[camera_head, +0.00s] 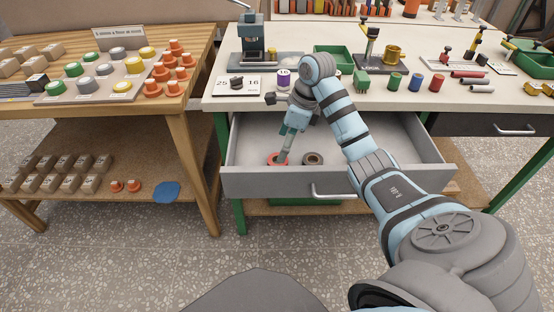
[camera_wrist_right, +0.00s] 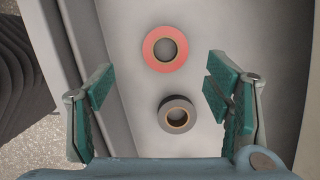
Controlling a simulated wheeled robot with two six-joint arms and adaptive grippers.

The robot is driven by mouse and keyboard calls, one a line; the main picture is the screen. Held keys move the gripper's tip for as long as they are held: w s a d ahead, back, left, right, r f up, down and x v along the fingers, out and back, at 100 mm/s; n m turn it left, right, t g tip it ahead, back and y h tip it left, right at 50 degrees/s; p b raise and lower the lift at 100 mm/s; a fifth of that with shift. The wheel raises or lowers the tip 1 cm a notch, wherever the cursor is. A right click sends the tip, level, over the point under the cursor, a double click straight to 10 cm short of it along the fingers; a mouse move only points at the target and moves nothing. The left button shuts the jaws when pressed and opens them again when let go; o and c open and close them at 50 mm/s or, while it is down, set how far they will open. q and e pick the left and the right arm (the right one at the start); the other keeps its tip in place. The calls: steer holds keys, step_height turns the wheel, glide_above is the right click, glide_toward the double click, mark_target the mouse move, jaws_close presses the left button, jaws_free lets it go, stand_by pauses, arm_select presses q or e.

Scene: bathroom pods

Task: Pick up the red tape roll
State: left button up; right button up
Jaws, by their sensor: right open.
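The red tape roll (camera_head: 271,160) lies flat in the open drawer, left of a dark grey tape roll (camera_head: 313,154). My right gripper (camera_head: 283,158) points down into the drawer at the red roll and partly covers it in the head view. In the right wrist view my right gripper (camera_wrist_right: 160,85) is open and empty, its green-padded fingers wide apart. The red roll (camera_wrist_right: 148,50) shows beyond the fingertips, between their lines. The grey roll (camera_wrist_right: 163,113) shows nearer the palm, between the fingers. My left gripper is not in view.
The pulled-out drawer (camera_head: 400,177) has a raised front with a handle. The white tabletop (camera_head: 320,98) above holds colored spools, a green bin (camera_head: 333,58) and tools. A wooden bench (camera_head: 190,85) with buttons and orange pieces stands at left.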

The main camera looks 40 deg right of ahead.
steer(key=x, duration=0.2)
steer(key=b+x, duration=0.1)
steer(key=x, duration=0.3)
steer(key=shift+w+d+f+b, duration=0.2)
steer(key=shift+w+f+b, duration=0.15)
steer(key=shift+f, duration=0.1)
steer(key=shift+c, duration=0.6)
steer(key=c, duration=1)
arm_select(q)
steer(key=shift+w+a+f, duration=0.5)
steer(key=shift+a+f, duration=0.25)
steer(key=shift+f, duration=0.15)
